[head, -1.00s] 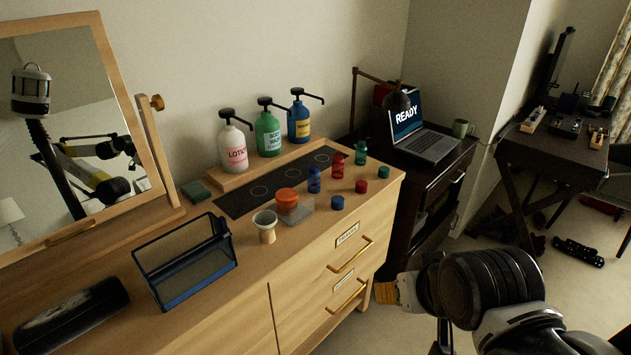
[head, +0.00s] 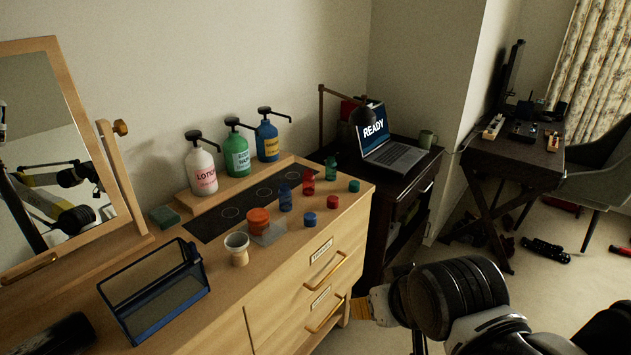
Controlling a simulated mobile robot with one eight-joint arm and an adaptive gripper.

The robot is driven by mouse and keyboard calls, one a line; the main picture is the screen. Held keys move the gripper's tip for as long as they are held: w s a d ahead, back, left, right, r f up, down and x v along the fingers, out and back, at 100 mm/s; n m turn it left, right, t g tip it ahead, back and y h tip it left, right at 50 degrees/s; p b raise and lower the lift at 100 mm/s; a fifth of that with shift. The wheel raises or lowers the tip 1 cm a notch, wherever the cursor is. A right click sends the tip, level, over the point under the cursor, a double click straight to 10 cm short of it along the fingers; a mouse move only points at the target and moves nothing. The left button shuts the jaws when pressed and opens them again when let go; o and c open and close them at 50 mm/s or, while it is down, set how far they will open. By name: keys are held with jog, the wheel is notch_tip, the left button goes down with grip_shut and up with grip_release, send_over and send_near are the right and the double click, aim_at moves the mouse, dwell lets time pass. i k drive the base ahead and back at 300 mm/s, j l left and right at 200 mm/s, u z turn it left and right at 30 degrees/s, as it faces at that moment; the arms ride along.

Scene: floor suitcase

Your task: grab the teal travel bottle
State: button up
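The teal travel bottle (head: 331,170) stands upright and small near the right end of the wooden dresser top, just behind a red bottle (head: 308,183) and a blue bottle (head: 285,198). A teal cap (head: 354,186) lies to its right near the dresser's edge. My gripper (head: 360,308) is low at the right, in front of the dresser drawers and well apart from the bottle. Its yellowish tip points left, and I cannot make out whether the fingers are apart.
Red (head: 333,202) and blue (head: 310,219) caps, an orange jar (head: 258,221), a pale cup (head: 237,248) and a mesh bin (head: 154,289) stand on the dresser (head: 222,306). Pump bottles (head: 237,155) line the back. A laptop (head: 394,157) and lamp stand beyond. Drawer handles (head: 328,272) stick out.

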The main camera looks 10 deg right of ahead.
aim_at(330, 164)
jog(key=i+j+z, duration=0.5)
jog(key=i+j, duration=0.25)
